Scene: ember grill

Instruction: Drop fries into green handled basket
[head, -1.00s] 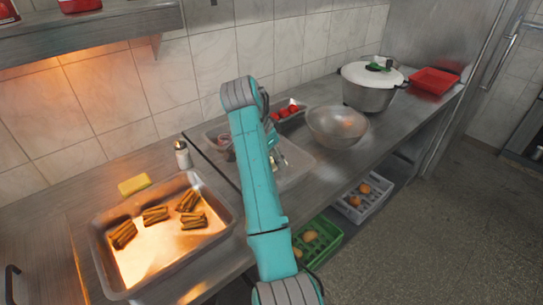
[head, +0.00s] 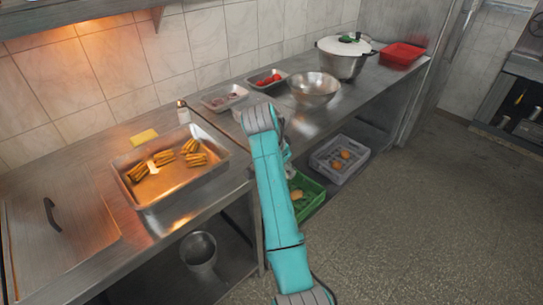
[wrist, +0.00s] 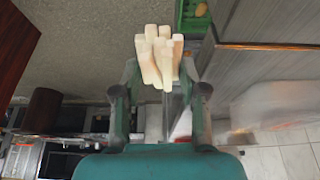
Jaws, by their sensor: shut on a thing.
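My gripper (wrist: 158,82) is shut on a bundle of pale fries (wrist: 157,52) in the wrist view; the sticks are held together between the fingers, with the floor behind them. In the head view the gripper is mostly hidden behind my teal arm, near the counter's front edge, and the held fries do not show. Several browned bundles of sticks (head: 165,158) lie in a metal tray (head: 205,180) on the left of the counter. I cannot make out a green handled basket in either view.
A green crate (head: 312,203) and a grey crate (head: 335,168) stand low under the counter. A metal bowl (head: 315,88), a lidded pot (head: 345,60) and a red tray (head: 403,53) stand on it. A bucket (head: 200,255) is below. The floor at right is clear.

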